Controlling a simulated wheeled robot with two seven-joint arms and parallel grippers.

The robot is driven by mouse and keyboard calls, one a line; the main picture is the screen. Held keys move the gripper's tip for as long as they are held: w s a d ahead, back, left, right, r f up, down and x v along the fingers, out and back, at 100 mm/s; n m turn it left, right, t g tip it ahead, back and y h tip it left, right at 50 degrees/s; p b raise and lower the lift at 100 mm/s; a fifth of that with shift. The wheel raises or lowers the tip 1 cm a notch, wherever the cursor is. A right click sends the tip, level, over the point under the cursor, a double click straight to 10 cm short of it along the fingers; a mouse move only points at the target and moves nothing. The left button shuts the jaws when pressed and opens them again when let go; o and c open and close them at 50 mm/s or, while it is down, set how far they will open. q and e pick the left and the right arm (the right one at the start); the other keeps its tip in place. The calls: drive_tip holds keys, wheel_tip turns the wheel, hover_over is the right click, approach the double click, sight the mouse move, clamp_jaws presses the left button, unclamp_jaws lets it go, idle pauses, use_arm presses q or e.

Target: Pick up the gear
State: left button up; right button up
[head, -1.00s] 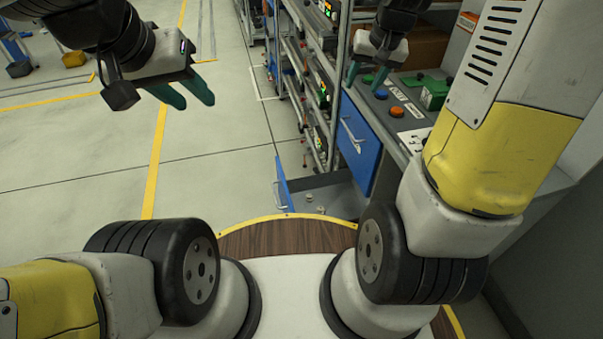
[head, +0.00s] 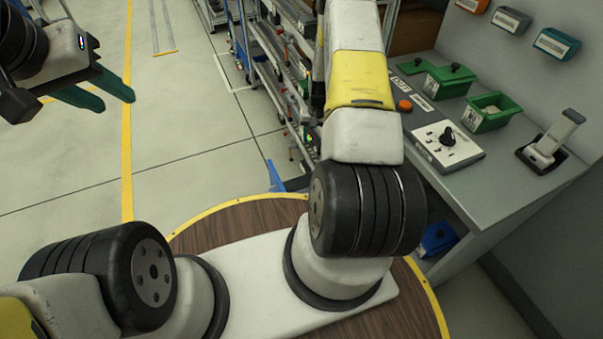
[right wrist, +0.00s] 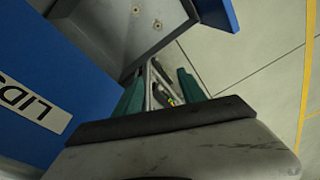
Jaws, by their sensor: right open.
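I cannot make out a gear for certain in any view. In the right wrist view, two small round things (right wrist: 157,25) lie on the grey floor of an open drawer (right wrist: 108,35), too small to identify. My right gripper (right wrist: 158,78) is open and empty, its teal fingers pointing past the drawer's edge; in the head view it is hidden behind my right arm. A blue drawer front (right wrist: 40,60) with a label reading "LID" is close on the left of the wrist view. My left gripper (head: 116,103) is open and empty over bare floor.
A grey bench at right holds green bins (head: 490,115), a knob panel (head: 448,145), an orange button (head: 405,105) and a device in a stand (head: 552,140). A blue bin (head: 437,238) sits below. A shelf rack (head: 275,75) stands behind. Floor at left is clear.

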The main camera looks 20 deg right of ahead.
drive_tip(key=shift+g, duration=0.8)
drive_tip(key=s+f, duration=0.3)
drive_tip(key=f, duration=0.5)
drive_tip(key=s+f, duration=0.4)
drive_tip(key=f, duration=0.4)
drive_tip(key=s+f, duration=0.4)
drive_tip(key=f, duration=0.4)
drive_tip(key=shift+d+f, duration=0.2)
drive_tip(key=shift+f, duration=0.2)
drive_tip(key=f, duration=0.5)
drive_tip(key=w+f, duration=0.1)
drive_tip(key=f, duration=0.1)
drive_tip(key=shift+f, duration=0.3)
clamp_jaws()
